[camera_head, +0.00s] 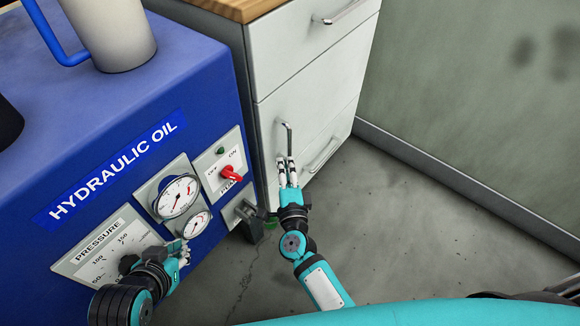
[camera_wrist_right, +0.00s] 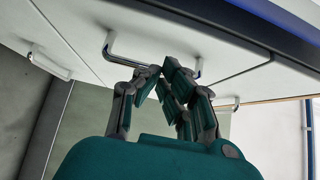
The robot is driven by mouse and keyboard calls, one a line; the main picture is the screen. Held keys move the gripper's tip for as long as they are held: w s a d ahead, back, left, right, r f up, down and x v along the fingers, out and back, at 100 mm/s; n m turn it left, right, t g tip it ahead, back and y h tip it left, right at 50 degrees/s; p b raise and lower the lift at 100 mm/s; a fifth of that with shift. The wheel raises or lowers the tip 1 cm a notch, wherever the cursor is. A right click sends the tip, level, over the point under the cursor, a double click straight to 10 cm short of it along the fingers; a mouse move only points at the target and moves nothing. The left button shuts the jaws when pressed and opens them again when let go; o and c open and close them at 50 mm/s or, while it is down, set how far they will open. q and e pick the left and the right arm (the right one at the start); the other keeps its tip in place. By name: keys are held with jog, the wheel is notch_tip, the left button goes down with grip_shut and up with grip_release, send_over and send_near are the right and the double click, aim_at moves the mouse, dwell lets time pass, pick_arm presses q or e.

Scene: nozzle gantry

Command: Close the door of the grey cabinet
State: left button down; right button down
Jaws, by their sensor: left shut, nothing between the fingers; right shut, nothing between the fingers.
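The grey cabinet (camera_head: 300,45) has a wooden top and stands right of the blue hydraulic unit. Its door panel (camera_head: 315,98) looks about flush with the front; I cannot tell if a small gap remains. A bar handle (camera_head: 288,138) is on this panel. It also shows in the right wrist view (camera_wrist_right: 108,47). My right gripper (camera_head: 288,165) is shut and empty, with its fingertips close to the handle; I cannot tell if they touch. My left gripper (camera_head: 181,250) is shut and empty in front of the blue unit's pressure panel.
The blue hydraulic oil unit (camera_head: 110,140) carries gauges (camera_head: 175,196), a red switch (camera_head: 231,174) and a jug (camera_head: 112,32) on top. Other cabinet fronts have handles (camera_head: 343,14). The floor (camera_head: 400,220) to the right is clear, up to the wall (camera_head: 470,100).

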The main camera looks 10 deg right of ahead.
jog(key=s, duration=1.2)
jog(key=shift+a, duration=0.25)
